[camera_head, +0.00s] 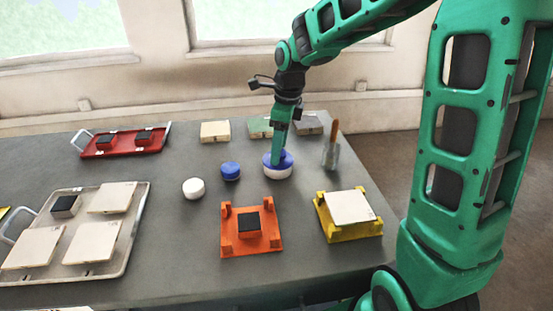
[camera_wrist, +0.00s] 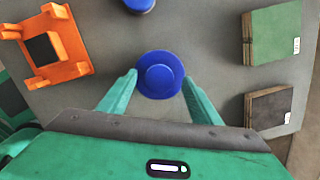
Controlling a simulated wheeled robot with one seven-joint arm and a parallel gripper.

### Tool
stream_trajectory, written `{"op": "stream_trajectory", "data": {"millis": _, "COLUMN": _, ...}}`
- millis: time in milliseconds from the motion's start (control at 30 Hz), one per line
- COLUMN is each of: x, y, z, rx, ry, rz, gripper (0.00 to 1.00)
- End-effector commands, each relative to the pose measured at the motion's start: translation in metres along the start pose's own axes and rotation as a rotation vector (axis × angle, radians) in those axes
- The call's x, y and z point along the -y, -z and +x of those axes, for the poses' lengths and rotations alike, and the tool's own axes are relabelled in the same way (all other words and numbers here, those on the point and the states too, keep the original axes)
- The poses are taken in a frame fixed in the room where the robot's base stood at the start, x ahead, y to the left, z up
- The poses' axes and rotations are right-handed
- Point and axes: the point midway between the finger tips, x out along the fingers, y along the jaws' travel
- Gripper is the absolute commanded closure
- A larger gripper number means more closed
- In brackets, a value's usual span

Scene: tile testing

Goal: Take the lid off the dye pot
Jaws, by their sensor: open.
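The dye pot (camera_head: 278,174) is a low white round pot with a blue lid (camera_head: 287,158) on it, standing on the grey table toward the back. In the wrist view the blue lid (camera_wrist: 160,75), a disc with a raised round knob, lies between my fingertips. My gripper (camera_head: 277,157) points down at the lid, and its fingers (camera_wrist: 159,80) are open on either side of the knob. A gap shows between each finger and the knob. In the wrist view the lid hides the pot body.
A small blue pot (camera_head: 231,171) and a white one (camera_head: 193,188) stand to the left. A glass jar with a brush (camera_head: 331,155) stands close on the right. Tile stacks (camera_head: 215,131) are behind; orange (camera_head: 226,245) and yellow (camera_head: 340,232) holders are in front.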

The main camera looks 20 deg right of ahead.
Motion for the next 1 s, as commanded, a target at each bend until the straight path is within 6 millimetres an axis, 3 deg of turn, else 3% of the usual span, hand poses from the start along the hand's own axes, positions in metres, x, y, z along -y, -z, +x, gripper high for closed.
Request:
{"op": "stream_trajectory", "data": {"millis": 333, "x": 0.0000, "y": -0.0003, "z": 0.0083, "rx": 0.001, "ry": 0.001, "rz": -0.001, "gripper": 0.42}}
{"op": "stream_trajectory", "data": {"millis": 533, "x": 0.0002, "y": -0.0003, "z": 0.0081, "rx": 0.001, "ry": 0.001, "rz": -0.001, "gripper": 0.85}}
{"op": "stream_trajectory", "data": {"millis": 1000, "x": 0.0009, "y": -0.0009, "z": 0.0037, "rx": 0.002, "ry": 0.003, "rz": 0.000, "gripper": 0.85}}
